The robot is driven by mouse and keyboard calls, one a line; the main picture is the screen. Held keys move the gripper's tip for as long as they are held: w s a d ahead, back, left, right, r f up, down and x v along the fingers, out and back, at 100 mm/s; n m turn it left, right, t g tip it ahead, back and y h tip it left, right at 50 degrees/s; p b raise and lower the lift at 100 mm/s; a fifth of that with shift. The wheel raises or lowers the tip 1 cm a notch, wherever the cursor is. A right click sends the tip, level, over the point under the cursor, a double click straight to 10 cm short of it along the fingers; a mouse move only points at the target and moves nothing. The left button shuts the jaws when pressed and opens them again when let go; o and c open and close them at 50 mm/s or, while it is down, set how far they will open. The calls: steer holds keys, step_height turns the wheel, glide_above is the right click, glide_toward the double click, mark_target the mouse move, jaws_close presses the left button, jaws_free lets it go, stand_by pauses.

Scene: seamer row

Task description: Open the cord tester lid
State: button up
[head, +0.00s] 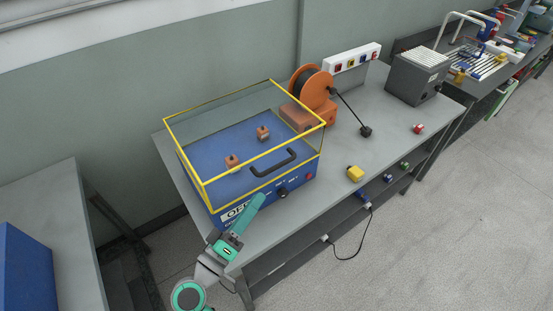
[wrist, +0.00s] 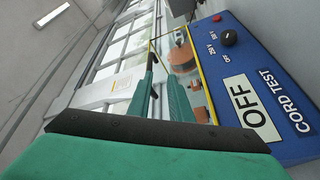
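The cord tester is a blue box (head: 225,217) on the grey bench, with "OFF" on its front. Its clear lid with yellow edges (head: 240,91) is down over the blue deck. A black bar handle (head: 273,163) is on the lid's front side. My gripper (head: 260,199) is in front of the tester, below and left of the handle, and looks apart from it. The blue front panel (wrist: 255,75) is to the right.
An orange cord reel (head: 311,88) stands behind the tester's right end, its black plug (head: 366,131) on the bench. A yellow connector (head: 355,173) and a red one (head: 417,128) lie on the bench (head: 330,200). A grey box (head: 418,76) stands at the far end.

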mark_target(277, 165)
steer(key=shift+m+h, duration=0.3)
steer(key=shift+h, duration=0.3)
steer(key=x, duration=0.3)
steer(key=r+x, duration=0.1)
steer(key=x, duration=0.7)
steer(key=shift+w+a+r, duration=0.2)
steer(key=shift+a+r, duration=0.05)
steer(key=shift+r, duration=0.1)
jaws_close()
